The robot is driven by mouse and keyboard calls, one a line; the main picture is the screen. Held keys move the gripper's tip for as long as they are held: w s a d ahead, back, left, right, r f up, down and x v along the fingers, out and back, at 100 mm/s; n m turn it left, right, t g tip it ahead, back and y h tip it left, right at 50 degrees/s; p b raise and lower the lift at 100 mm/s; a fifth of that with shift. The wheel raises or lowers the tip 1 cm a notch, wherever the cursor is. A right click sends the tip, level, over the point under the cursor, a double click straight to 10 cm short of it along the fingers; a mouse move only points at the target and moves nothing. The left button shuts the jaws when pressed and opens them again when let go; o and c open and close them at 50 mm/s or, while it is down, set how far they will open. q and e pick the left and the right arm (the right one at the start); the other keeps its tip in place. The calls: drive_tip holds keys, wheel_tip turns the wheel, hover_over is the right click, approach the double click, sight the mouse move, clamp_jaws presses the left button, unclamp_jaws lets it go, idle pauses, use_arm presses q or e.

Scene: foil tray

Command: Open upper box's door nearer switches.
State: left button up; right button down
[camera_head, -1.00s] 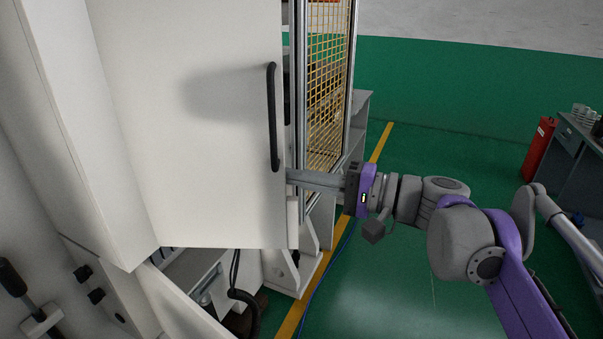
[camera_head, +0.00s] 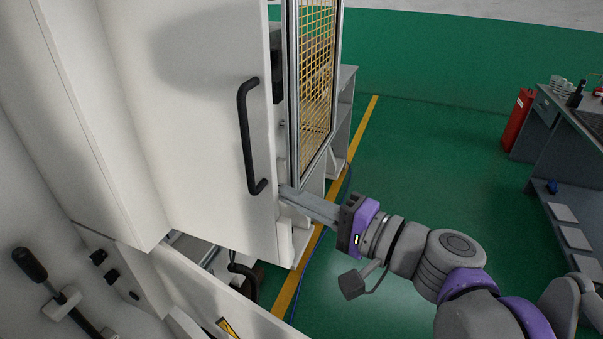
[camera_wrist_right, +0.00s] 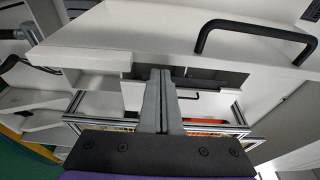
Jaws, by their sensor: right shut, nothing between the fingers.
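The white upper box door (camera_head: 205,120) stands at the left of the head view, with a black bar handle (camera_head: 249,137) near its free edge. The door stands ajar, with a gap behind that edge. My right gripper (camera_head: 284,193) is shut and empty, its fingertips at the door's free edge just below and right of the handle; the tips are partly hidden behind the edge. In the right wrist view the shut fingers (camera_wrist_right: 160,80) point at the door's edge, with the handle (camera_wrist_right: 255,30) at the upper right. The switches (camera_head: 104,266) are black knobs below the box. My left gripper is not in view.
A yellow mesh panel (camera_head: 318,70) in a metal frame stands behind the door. A lower white panel (camera_head: 215,295) juts out below. A black lever (camera_head: 30,265) is at lower left.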

sight(253, 200)
drive_tip(key=shift+s+a+p, duration=0.25)
drive_tip(key=shift+s+a, duration=0.05)
drive_tip(key=shift+s, duration=0.3)
drive_tip(key=shift+s+a+p, duration=0.25)
drive_tip(key=shift+s, duration=0.35)
drive_tip(key=shift+s+a+p, duration=0.25)
drive_tip(key=shift+s+a, duration=0.05)
drive_tip(key=shift+s, duration=0.3)
